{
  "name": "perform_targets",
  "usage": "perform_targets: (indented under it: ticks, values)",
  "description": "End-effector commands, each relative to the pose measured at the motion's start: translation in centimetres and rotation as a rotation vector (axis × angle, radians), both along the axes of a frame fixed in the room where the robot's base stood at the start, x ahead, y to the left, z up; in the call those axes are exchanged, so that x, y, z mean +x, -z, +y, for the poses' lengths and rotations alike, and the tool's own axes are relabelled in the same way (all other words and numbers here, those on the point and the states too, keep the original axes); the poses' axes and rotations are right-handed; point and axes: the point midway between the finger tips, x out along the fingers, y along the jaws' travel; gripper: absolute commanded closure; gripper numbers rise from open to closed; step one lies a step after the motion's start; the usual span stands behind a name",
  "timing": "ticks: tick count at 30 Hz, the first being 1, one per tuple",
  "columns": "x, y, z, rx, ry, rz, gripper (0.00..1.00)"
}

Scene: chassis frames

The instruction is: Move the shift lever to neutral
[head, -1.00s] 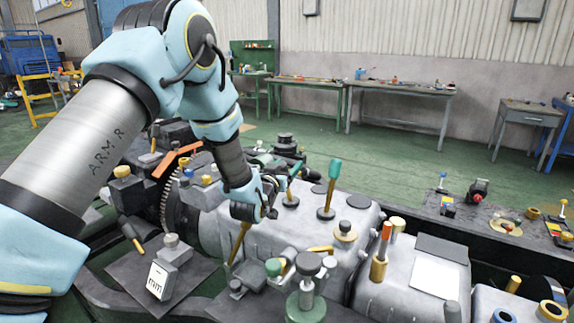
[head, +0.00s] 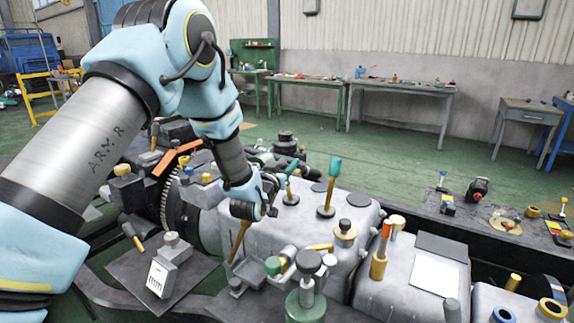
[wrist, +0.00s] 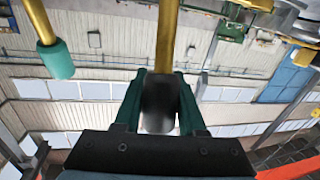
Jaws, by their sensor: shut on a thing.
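My gripper (head: 258,206) reaches down over the grey gearbox housing (head: 290,225). It is shut on a lever with a brass shaft (head: 238,240) that leans, its top end up at the fingers. In the wrist view the brass shaft (wrist: 167,35) runs into a dark knob (wrist: 160,103) between the teal fingers of my gripper (wrist: 161,76). A second lever with a teal knob (head: 334,168) stands on the housing to the right; a teal knob (wrist: 57,60) on a brass shaft also shows at the left of the wrist view. The frames do not mark which lever is the shift lever.
An orange-topped lever (head: 385,230) stands further right by a white plate (head: 436,275). A green-based post with a dark knob (head: 307,290) stands in front. A grey block marked "mm" (head: 160,275) lies left on a dark plate. Workbenches (head: 400,88) stand at the far wall.

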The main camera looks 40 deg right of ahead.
Motion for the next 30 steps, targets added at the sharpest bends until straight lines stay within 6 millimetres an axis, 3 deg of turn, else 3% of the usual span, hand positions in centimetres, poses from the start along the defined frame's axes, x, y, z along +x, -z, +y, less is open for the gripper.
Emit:
perform_targets:
  ticks: [23,30]
  values:
    - [0.0,0.0,0.0,0.001,0.000,0.000,1.00]
    - [0.4,-0.3,-1.1,0.078,-0.002,0.019,1.00]
